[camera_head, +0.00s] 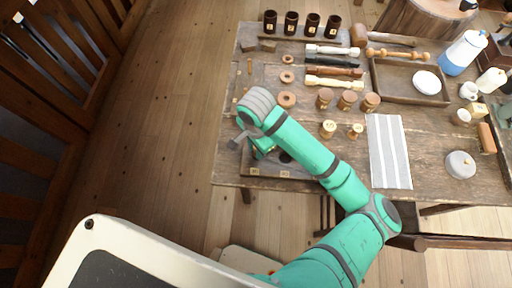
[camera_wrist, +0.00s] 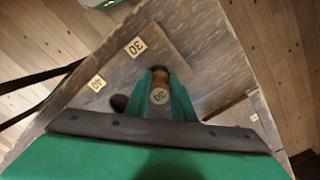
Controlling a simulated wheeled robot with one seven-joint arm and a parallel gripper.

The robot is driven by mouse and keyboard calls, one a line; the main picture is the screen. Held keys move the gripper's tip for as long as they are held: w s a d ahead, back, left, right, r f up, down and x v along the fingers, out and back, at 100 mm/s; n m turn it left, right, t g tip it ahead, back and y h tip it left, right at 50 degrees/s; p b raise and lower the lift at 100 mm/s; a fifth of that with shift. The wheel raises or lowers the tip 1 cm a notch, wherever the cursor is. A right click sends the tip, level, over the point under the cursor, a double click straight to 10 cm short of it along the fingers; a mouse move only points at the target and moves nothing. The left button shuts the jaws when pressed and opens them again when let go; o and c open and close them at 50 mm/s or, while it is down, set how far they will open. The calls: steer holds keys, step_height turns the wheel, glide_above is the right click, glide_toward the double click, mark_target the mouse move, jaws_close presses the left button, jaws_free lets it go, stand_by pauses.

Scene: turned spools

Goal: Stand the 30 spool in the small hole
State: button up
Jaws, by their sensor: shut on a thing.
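A wooden board (camera_wrist: 160,42) lies below, bearing a 30 label (camera_wrist: 136,46) and a 40 label (camera_wrist: 97,83). A dark hole (camera_wrist: 119,102) shows left of the fingers. Whether the spool touches the board or is in a hole cannot be told. In the head view my gripper (camera_head: 262,150) is over the board (camera_head: 268,172) at the table's front left; the arm hides the spool.
Several labelled spools stand right of the arm, including a brown one (camera_head: 347,100) and a yellow one (camera_head: 328,128). Wooden rings (camera_head: 287,99) lie near the wrist. A striped cloth (camera_head: 388,150) and a tray (camera_head: 385,94) lie to the right. The table's front edge is close.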

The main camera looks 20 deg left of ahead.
steer(key=shift+s+d, duration=0.15)
steer(key=shift+d, duration=0.1)
steer(key=shift+s+a, duration=0.15)
steer(key=shift+a, duration=0.2)
steer(key=shift+d+f, duration=0.25)
steer(key=shift+f, duration=0.15)
steer(key=shift+w+f, duration=0.2)
stand_by(0.4)
steer(key=shift+s+f, duration=0.1)
steer(key=shift+f, duration=0.4)
jaws_close()
